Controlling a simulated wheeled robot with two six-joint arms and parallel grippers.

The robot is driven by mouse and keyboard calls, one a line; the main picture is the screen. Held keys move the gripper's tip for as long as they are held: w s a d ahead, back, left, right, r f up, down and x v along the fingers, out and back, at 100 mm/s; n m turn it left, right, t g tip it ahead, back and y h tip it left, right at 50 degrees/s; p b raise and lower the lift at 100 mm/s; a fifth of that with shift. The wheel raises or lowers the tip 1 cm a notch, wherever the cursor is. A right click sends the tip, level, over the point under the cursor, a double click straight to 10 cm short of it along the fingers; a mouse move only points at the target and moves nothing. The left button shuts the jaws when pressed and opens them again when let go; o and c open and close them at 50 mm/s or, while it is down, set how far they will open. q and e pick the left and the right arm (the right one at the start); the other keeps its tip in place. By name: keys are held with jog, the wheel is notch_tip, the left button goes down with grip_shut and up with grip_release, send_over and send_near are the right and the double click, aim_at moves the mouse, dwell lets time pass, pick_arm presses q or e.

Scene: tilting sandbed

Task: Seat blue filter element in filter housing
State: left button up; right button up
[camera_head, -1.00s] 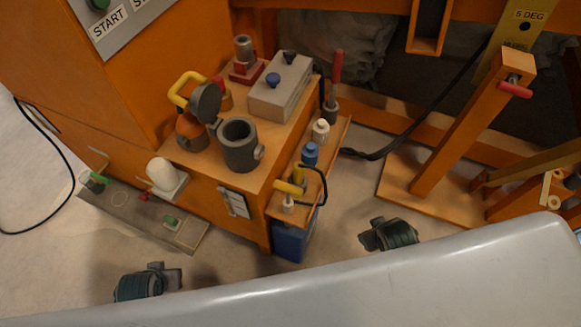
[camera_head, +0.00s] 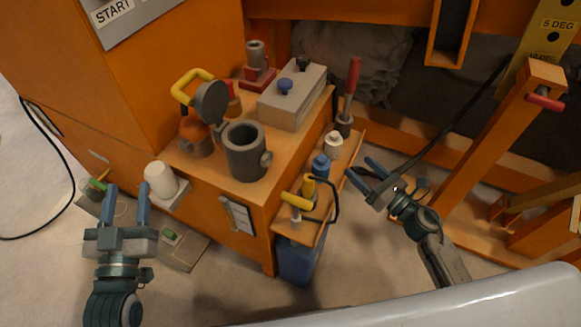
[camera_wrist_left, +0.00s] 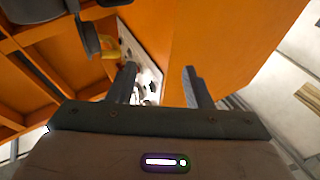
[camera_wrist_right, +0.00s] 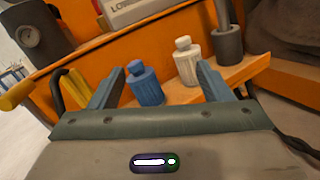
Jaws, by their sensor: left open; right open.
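The blue filter element (camera_head: 320,165), ribbed with a small cap, stands upright on the orange side shelf; it also shows in the right wrist view (camera_wrist_right: 147,87). The grey cylindrical filter housing (camera_head: 246,155) stands on the orange cabinet top with its round lid (camera_head: 211,101) swung up and its mouth open. My right gripper (camera_head: 360,167) is open and empty, to the right of the shelf, with its fingers pointing at the blue element, apart from it. My left gripper (camera_head: 127,188) is open and empty in front of the cabinet's left side, well away from the housing.
A white filter element (camera_head: 333,146) stands behind the blue one. A red-handled tool in a dark cup (camera_head: 343,126) and a yellow-handled tool (camera_head: 298,200) flank them. A grey box (camera_head: 292,98) sits behind the housing. An orange post (camera_head: 487,160) rises at right.

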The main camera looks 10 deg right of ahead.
aim_at(325, 165)
jog(key=w+a+n+g+y, duration=0.1)
jog(key=n, duration=0.1)
jog(key=a+f+n+g+y, duration=0.1)
jog(key=a+n, duration=0.1)
jog(key=w+a+f+n+g, duration=0.1)
jog(key=a, duration=0.1)
jog(key=shift+w+a+f+n+y, duration=0.2)
jog(key=shift+w+f+n+y, duration=0.05)
jog(key=shift+w+n+y, duration=0.15)
jog(key=x, duration=0.2)
jog(key=p+x, duration=0.1)
jog(key=x, duration=0.1)
jog(key=shift+s+a, duration=0.15)
jog(key=shift+a, duration=0.2)
jog(key=shift+w+a, duration=0.35)
jog(key=shift+w, duration=0.05)
jog(key=c, duration=1.1)
pick_arm(q)
jog(key=shift+s+f+n+g, duration=0.15)
jog(key=shift+s+f+g, duration=0.15)
jog(key=shift+f, duration=0.2)
jog(key=shift+s+f+n+g, duration=0.15)
jog(key=shift+f+g, duration=0.15)
jog(key=shift+f, duration=0.2)
